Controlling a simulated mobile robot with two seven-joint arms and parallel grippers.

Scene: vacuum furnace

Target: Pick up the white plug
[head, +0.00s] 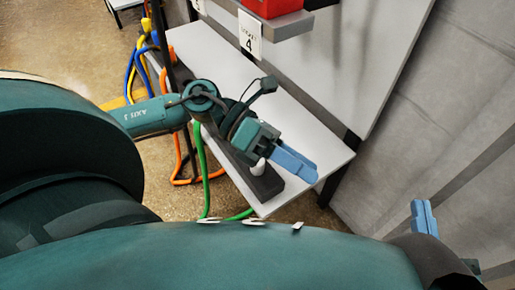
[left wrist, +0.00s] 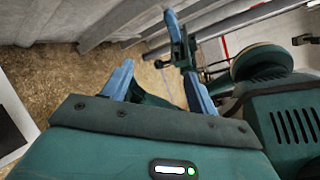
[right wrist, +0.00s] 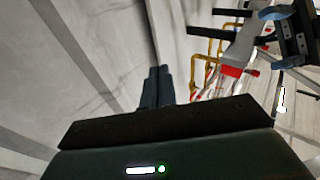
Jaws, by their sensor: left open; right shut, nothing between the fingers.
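A small white piece, likely the white plug (head: 258,166), stands on the end of a dark strip (head: 262,185) on the light grey table (head: 316,140). My left gripper (head: 302,166) is right beside it in the head view, partly in front of it, and I cannot tell whether they touch. No plug shows clearly there. My right gripper (head: 425,217) is at the far right, away from the table. In the right wrist view the right gripper (right wrist: 157,85) is shut and empty.
A grey wall (head: 450,110) stands at right.

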